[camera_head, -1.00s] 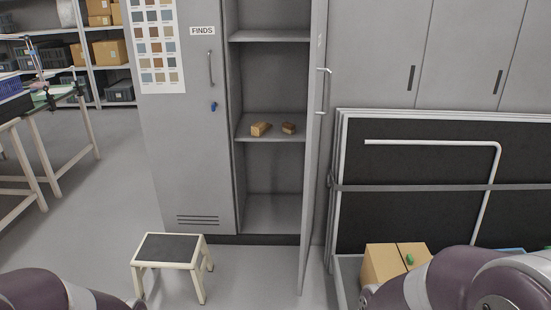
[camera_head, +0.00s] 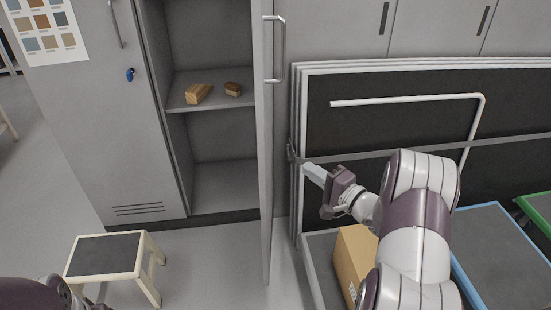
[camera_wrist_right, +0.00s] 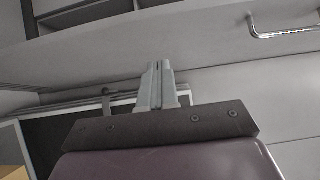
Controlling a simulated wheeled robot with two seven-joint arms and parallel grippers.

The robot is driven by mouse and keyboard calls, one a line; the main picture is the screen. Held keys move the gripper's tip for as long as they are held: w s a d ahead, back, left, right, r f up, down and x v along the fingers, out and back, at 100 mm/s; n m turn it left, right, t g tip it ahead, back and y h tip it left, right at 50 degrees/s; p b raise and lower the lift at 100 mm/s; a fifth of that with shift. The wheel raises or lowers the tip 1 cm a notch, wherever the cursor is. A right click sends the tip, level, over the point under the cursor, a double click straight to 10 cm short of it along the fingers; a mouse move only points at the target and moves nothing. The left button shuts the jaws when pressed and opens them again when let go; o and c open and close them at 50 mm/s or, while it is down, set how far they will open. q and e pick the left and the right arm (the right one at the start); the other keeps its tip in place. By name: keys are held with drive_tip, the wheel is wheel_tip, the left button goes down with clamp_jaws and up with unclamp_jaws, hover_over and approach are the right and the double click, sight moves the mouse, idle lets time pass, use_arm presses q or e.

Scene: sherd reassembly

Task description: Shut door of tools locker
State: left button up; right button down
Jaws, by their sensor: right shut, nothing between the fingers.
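The tools locker stands open in the head view, its door (camera_head: 264,130) swung out toward me and seen nearly edge-on. A vertical bar handle (camera_head: 275,50) is on the door's right-hand face. The handle also shows at the upper right of the right wrist view (camera_wrist_right: 284,24). Two small brown blocks, one (camera_head: 198,94) and another (camera_head: 233,89), lie on a shelf (camera_head: 212,107) inside. My right gripper (camera_head: 309,170) is shut and empty, right of the door and below the handle, apart from both. In the wrist view its fingers (camera_wrist_right: 157,84) are together. My left gripper is not clearly visible.
A step stool (camera_head: 104,254) stands on the floor before the closed left locker (camera_head: 100,120). Framed black panels (camera_head: 400,125) lean at the right behind my right arm. A cardboard box (camera_head: 352,258) and a blue-rimmed tray (camera_head: 497,250) are below.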

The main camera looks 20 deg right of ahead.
drive_tip(key=w+a+b, duration=0.2)
drive_tip(key=w+a, duration=0.4)
drive_tip(key=w, duration=0.3)
drive_tip(key=shift+f, duration=0.1)
